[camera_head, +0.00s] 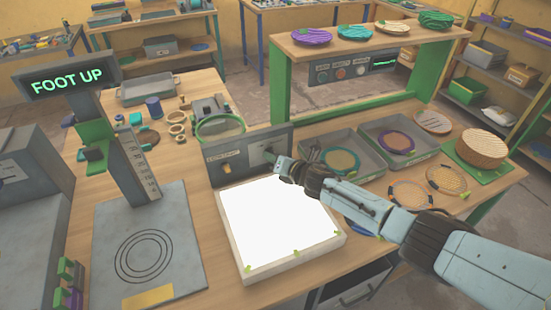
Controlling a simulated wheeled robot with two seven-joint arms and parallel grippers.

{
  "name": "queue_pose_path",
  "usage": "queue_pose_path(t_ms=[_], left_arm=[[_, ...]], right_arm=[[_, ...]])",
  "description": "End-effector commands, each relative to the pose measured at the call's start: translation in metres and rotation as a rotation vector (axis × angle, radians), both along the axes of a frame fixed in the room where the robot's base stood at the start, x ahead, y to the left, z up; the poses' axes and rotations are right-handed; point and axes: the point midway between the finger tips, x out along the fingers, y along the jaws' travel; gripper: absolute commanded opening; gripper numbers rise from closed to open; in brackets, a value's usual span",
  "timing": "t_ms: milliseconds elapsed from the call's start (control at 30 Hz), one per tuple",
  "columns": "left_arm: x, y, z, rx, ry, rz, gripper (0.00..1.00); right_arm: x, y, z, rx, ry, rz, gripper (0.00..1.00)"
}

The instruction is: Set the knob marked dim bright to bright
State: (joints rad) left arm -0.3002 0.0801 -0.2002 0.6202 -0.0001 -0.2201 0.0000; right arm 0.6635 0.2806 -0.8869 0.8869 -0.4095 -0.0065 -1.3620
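A grey control box (240,158) stands at the back edge of a white, brightly lit panel (278,220) in a pale frame. On its front left is a yellowish knob (225,168) with a small label above it, too small to read surely. A second dark control (268,149) sits on its right part. My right gripper (284,168) reaches in from the right, over the panel's back right corner and just in front of the box's right part. It is apart from the yellowish knob. Its fingers are small and dark, so their opening is unclear. My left gripper is not in view.
A grey stand (150,250) with a "FOOT UP" sign (70,80) is at left. Grey trays (330,140) with round woven plates lie behind my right arm. A green-framed shelf (370,50) stands at the back. The wooden table holds several rings and spools.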

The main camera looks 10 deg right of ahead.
Motion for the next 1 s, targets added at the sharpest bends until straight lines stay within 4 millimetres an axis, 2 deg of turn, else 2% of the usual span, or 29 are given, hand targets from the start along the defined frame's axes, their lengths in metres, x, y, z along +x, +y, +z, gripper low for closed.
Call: queue_pose_path(t_ms=[167, 333, 600, 1000], left_arm=[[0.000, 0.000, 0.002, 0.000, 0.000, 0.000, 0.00], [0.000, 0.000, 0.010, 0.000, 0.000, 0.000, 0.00], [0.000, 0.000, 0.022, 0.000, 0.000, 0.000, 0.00], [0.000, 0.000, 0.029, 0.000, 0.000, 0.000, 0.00]], right_arm=[[-0.003, -0.001, 0.001, 0.000, -0.001, 0.001, 0.34], [-0.016, -0.008, 0.007, 0.000, 0.001, 0.001, 0.34], [-0.052, -0.024, 0.019, -0.002, 0.001, 0.002, 0.34], [-0.104, -0.048, 0.036, -0.001, 0.001, 0.000, 0.34]])
